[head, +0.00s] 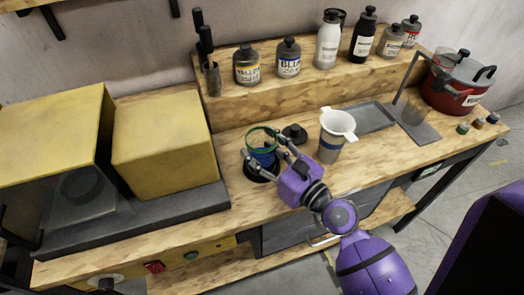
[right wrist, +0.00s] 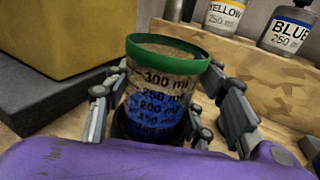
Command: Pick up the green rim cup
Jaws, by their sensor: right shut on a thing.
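The green rim cup (head: 262,139) is a clear measuring cup with black volume marks and blue in its lower part. It stands upright near the front left of the wooden bench, over a dark round base. It fills the middle of the right wrist view (right wrist: 165,85). My right gripper (head: 264,158) has its fingers on both sides of the cup and is shut on it. In the right wrist view the fingers (right wrist: 150,115) flank the cup's body below the green rim. The cup's bottom is partly hidden by my purple gripper body. My left gripper is not in view.
A white-rimmed cup (head: 331,150) stands close to the right, with a black lid (head: 294,133) behind. A yellow box (head: 163,145) is on the left. Bottles (head: 288,58) line the raised shelf. A grey tray (head: 369,117) and red pot (head: 456,90) are farther right.

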